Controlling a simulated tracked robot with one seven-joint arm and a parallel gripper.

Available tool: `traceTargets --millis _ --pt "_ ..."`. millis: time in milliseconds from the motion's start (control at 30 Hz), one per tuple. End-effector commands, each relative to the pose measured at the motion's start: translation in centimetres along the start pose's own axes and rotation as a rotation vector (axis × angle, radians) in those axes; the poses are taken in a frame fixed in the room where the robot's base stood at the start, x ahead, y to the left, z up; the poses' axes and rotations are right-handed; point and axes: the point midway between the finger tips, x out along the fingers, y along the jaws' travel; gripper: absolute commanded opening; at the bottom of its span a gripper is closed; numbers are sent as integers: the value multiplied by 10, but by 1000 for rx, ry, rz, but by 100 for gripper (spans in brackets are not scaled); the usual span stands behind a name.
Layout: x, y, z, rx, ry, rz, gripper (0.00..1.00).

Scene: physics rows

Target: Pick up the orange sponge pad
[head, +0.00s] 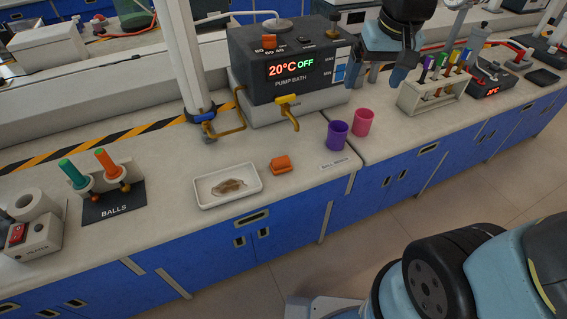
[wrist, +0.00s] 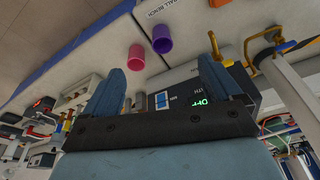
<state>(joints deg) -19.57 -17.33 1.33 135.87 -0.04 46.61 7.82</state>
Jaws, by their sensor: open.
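The orange sponge pad (head: 281,165) lies on the bench top just right of the white tray in the head view. In the wrist view, a bit of orange (wrist: 219,2) at the top edge appears to be the same pad, mostly cut off. My gripper (head: 378,77) hangs in the air near the pump bath's right end, well up and to the right of the pad. In the wrist view its two fingers (wrist: 161,75) are spread apart with nothing between them.
A purple cup (head: 337,135) and a pink cup (head: 364,122) stand right of the pad. The white tray (head: 204,199) holds a brownish item. The pump bath (head: 290,85) with brass taps (head: 288,113) stands behind. Bare bench lies around the pad.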

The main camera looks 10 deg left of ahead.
Motion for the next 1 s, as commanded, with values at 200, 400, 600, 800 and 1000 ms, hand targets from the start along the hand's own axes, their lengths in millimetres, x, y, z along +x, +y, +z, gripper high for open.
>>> traceTargets --millis 200,400,600,800,1000 --pt "52 -59 -20 -94 -99 -16 92" --pt "102 -114 -24 -172 -180 -17 92" --pt "140 -157 -17 -230 -237 -10 92" --pt "158 -176 -12 -255 -259 -6 92" --pt "182 -176 -5 -257 -265 -4 92"
